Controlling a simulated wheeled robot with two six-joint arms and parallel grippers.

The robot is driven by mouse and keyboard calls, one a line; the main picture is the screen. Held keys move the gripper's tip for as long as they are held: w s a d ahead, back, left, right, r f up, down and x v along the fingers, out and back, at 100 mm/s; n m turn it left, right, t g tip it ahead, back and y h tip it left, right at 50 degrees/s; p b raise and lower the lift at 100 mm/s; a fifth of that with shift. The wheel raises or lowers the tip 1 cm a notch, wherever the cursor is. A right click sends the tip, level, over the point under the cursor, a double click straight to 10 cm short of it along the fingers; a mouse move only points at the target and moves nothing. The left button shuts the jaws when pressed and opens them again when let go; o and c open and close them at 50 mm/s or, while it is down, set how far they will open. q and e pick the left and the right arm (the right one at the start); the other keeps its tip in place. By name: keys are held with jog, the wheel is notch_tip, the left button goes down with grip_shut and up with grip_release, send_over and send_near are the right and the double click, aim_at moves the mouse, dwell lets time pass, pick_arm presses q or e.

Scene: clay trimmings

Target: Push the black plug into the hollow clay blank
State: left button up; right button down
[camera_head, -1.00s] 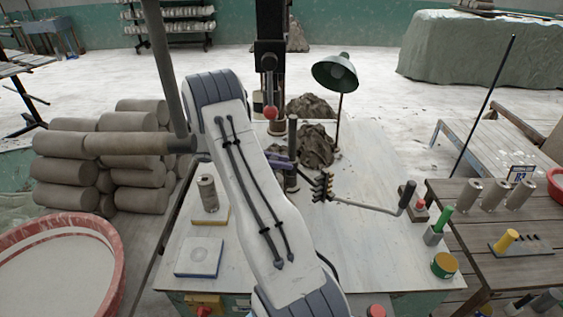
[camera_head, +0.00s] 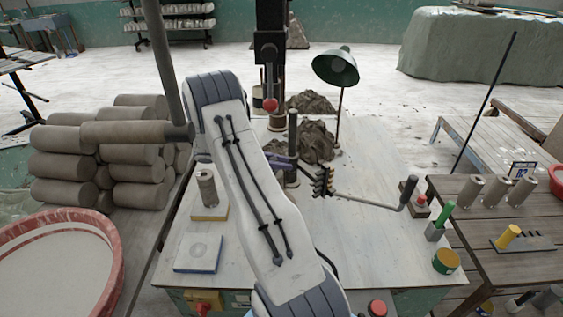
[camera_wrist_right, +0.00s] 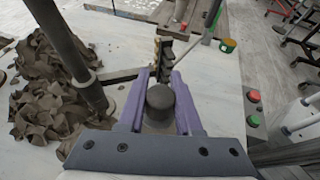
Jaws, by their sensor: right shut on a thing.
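My right gripper (camera_head: 284,163), with purple fingers, is near the middle of the worktable, beside the clay trimmings. In the right wrist view its fingers (camera_wrist_right: 160,108) are shut on the black plug (camera_wrist_right: 160,97), a dark upright cylinder with a greyer part below. The hollow clay blank (camera_head: 206,188) stands upright, apart from the gripper, on a yellow-edged pad (camera_head: 212,214) at the left of the worktable. My left gripper is not in view.
Clay trimmings (camera_head: 317,142) and a green lamp (camera_head: 335,67) stand behind the gripper. A crank handle (camera_head: 370,201) lies to its right. A flat pad (camera_head: 198,253) is at front left; a green can (camera_head: 446,262) is at right.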

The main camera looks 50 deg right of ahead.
jog(key=shift+f+b, duration=0.5)
jog(key=shift+f, duration=0.4)
jog(key=c, duration=0.5)
grip_release()
jog(key=b+v, duration=0.2)
jog(key=v, duration=0.8)
jog(key=shift+w+a+b, duration=0.2)
jog(key=shift+b, duration=0.15)
